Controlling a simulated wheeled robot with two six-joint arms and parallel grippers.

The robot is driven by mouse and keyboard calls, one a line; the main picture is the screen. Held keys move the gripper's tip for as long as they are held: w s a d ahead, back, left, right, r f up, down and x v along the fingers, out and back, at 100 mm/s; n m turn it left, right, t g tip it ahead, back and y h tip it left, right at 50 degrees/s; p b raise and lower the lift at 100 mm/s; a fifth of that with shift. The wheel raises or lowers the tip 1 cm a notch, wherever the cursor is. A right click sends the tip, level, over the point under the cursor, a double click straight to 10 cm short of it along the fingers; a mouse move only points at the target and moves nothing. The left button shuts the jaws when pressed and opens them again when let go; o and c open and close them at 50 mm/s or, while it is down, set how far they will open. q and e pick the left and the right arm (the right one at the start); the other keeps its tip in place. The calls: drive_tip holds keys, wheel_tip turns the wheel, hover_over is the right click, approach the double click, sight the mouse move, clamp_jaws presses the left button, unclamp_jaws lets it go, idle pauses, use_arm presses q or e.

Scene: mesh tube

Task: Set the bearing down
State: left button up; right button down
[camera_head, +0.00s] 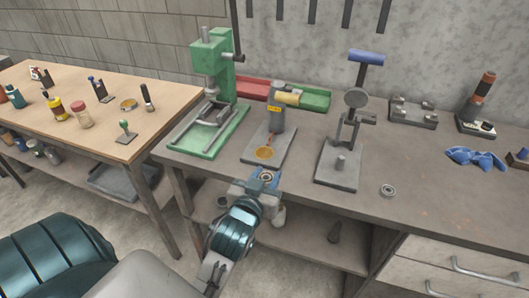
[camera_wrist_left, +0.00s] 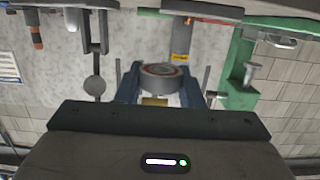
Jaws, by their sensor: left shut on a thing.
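My left gripper (camera_head: 266,178) is at the front edge of the grey bench, below the yellow-labelled device in the picture. It is shut on a ring-shaped bearing (camera_head: 266,175). In the left wrist view, the bearing (camera_wrist_left: 162,76) sits between the two blue fingers of the left gripper (camera_wrist_left: 160,88), with a dark reddish band on its face. A second metal bearing (camera_head: 388,190) lies flat on the grey bench (camera_head: 430,205), to the right. My right gripper is not in view.
On the bench stand a green press (camera_head: 213,75), a yellow-labelled device (camera_head: 277,115) on a flat plate, and a blue-handled press (camera_head: 357,105). A wooden table (camera_head: 95,140) with bottles and tools is at left. Bare bench surrounds the second bearing.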

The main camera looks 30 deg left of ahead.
sight(264, 153)
use_arm(q)
drive_tip(key=shift+w+a, duration=0.1)
drive_tip(key=shift+w, duration=0.1)
drive_tip(key=w+a+p, duration=0.1)
drive_tip(key=w+a, duration=0.1)
drive_tip(key=w, duration=0.1)
drive_tip(key=w+a+p, duration=0.1)
drive_tip(key=w+a, duration=0.2)
drive_tip(key=w, duration=0.1)
drive_tip(key=w+a+f+p, duration=0.1)
drive_tip(key=w+a, duration=0.1)
drive_tip(key=w, duration=0.2)
drive_tip(key=shift+a+f, duration=0.1)
drive_tip(key=shift+a, duration=0.3)
drive_tip(key=shift+w+a+f, duration=0.1)
drive_tip(key=shift+w+a, duration=0.25)
drive_tip(key=shift+w, duration=0.15)
drive_tip(key=shift+w+a+p, duration=0.35)
drive_tip(key=shift+w+p, duration=0.05)
drive_tip(key=shift+w, duration=0.05)
wheel_tip(264, 153, down, 2)
drive_tip(key=shift+s+d+f, duration=0.1)
drive_tip(key=shift+f+p, duration=0.3)
drive_tip(key=shift+p, duration=0.15)
drive_tip(key=shift+f, duration=0.25)
